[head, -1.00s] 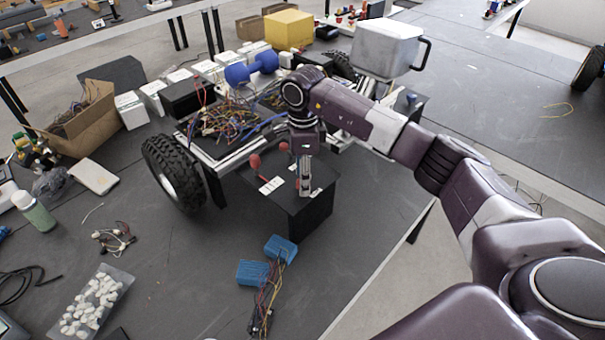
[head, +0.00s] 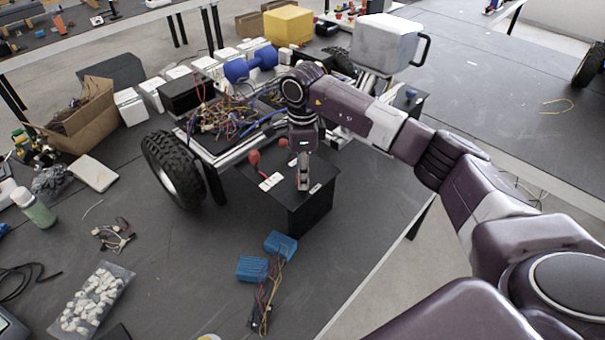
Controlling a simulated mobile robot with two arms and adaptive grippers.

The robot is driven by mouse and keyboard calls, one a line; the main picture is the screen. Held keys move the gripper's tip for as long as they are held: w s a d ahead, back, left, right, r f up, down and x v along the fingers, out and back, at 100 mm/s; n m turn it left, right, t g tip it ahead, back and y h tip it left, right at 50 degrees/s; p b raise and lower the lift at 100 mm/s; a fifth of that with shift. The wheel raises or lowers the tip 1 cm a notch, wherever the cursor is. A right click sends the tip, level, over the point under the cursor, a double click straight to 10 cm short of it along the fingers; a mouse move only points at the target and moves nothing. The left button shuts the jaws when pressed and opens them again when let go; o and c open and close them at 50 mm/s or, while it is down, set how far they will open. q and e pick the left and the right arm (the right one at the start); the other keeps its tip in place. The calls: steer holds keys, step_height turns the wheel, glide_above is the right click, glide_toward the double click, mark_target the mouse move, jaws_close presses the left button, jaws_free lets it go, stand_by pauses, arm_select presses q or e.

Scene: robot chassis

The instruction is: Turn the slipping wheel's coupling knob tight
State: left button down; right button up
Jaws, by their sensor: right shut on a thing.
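A black box (head: 308,214) with white labels on its top is at the front of the wheeled chassis (head: 226,155). A red knob (head: 254,158) stands on its top at the left, and another red knob (head: 283,143) stands farther back. My right gripper (head: 304,185) points down at the box top, right of these two. It is shut on a coupling knob that its fingers almost wholly hide. A black knobby wheel (head: 174,170) is on the chassis's left side. Which wheel slips cannot be told. My left gripper is out of view.
Loose wires (head: 225,118) fill the chassis behind the box. Blue blocks with wires (head: 253,268) lie in front of it. A bag of white pieces (head: 95,298) and a cardboard box (head: 88,122) are at left. The dark table (head: 190,265) is clear between wheel and blue blocks.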

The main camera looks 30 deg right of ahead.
steer(key=m+b, duration=0.1)
steer(key=m, duration=0.1)
steer(key=shift+w+m, duration=0.1)
steer(key=shift+m, duration=0.3)
steer(key=m+b, duration=0.1)
steer(key=m, duration=0.1)
steer(key=shift+m, duration=0.4)
steer(key=m+b, duration=0.2)
steer(key=m, duration=0.4)
steer(key=m+b, duration=0.1)
steer(key=m, duration=0.3)
steer(key=shift+r+m, duration=0.1)
steer(key=shift+m, duration=0.3)
steer(key=m, duration=0.4)
steer(key=shift+m+b, duration=0.3)
steer(key=shift+m, duration=0.1)
steer(key=shift+w+r, duration=0.1)
steer(key=o, duration=0.9)
steer(key=shift+o, duration=1.3)
